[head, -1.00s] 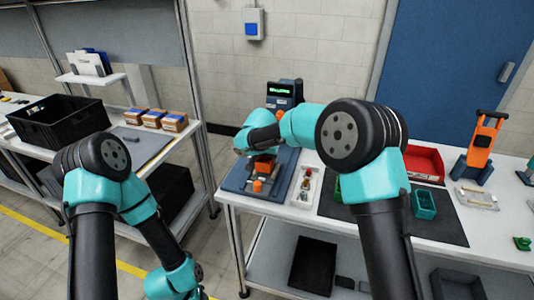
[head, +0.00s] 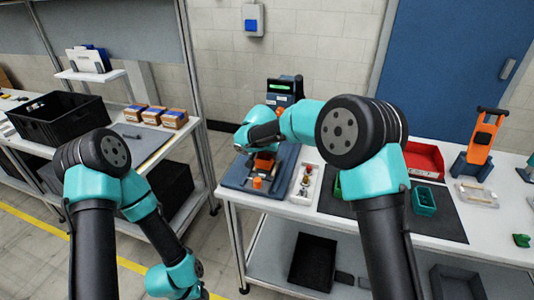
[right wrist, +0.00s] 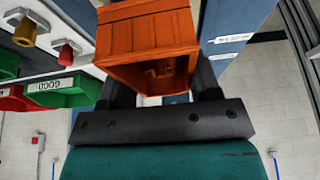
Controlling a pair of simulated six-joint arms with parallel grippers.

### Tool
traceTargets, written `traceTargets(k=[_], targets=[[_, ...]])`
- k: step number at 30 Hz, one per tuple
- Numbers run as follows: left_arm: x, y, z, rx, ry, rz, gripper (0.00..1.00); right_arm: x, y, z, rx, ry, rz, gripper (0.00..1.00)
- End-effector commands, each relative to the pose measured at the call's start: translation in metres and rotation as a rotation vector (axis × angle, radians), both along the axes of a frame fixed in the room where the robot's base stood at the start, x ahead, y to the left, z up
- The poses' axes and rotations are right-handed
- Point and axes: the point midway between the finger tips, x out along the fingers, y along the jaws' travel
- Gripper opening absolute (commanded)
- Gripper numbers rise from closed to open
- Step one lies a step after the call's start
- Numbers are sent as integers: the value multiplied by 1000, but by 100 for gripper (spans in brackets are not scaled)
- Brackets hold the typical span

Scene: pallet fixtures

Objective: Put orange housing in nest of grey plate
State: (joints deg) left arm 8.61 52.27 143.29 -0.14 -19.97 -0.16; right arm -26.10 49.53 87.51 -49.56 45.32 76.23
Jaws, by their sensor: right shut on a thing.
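The orange housing (head: 264,164) is at the blue-grey plate (head: 232,178) on the right-hand bench in the head view. In the right wrist view, the housing (right wrist: 150,40) is a hollow orange block with its open side towards the camera. My right gripper (right wrist: 157,93) is shut on it, with a dark finger on each side. In the head view, my right wrist partly covers the housing and plate. The nest is hidden, so I cannot tell whether the housing touches it. My left arm shows at the left, but its gripper is not visible.
An orange knob (head: 257,183) stands near the plate's front. A white tray with small parts (head: 305,184) lies just right of it. A device with a green display (head: 281,88) stands behind. Green bins (head: 424,201) and a red bin (head: 424,159) sit further right.

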Motion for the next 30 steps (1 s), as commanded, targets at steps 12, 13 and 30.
traceTargets(k=[12,13,30], targets=[[0,0,0,0,0,0,43,0,0,-5,-1,-1,1,31],[0,0,0,0,0,0,43,0,0,-5,-1,-1,1,31],[0,0,0,0,0,0,43,0,0,-14,0,0,-1,31]])
